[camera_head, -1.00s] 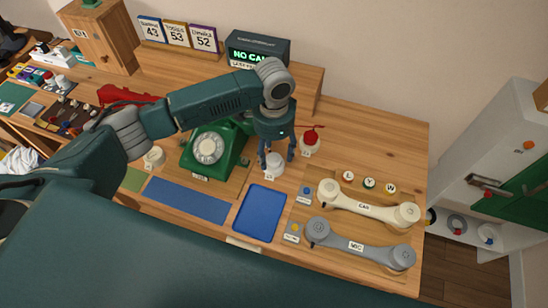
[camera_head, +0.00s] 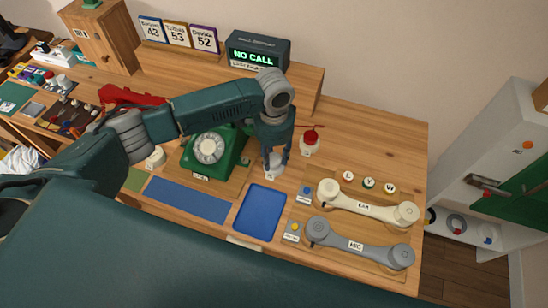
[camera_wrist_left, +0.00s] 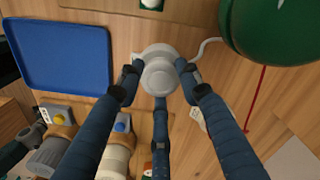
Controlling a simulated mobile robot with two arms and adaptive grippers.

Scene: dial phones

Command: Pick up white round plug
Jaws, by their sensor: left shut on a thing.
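The white round plug (camera_wrist_left: 160,76) shows in the middle of the left wrist view, with a pale cord running from it toward the green phone. In the head view the plug (camera_head: 274,166) stands on the wooden desk, right of the green dial phone (camera_head: 212,150) and above the blue tray (camera_head: 259,212). My left gripper (camera_head: 275,156) points down over it, and in the left wrist view its fingers (camera_wrist_left: 158,82) are closed around the plug's sides. The plug's underside is hidden. My right gripper is not in view.
A cream handset (camera_head: 368,206) and a grey handset (camera_head: 360,245) lie at the right. A red-topped white piece (camera_head: 310,142) stands right of my gripper. A dark display box (camera_head: 258,50) stands behind. A blue mat (camera_head: 187,200) lies left of the tray.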

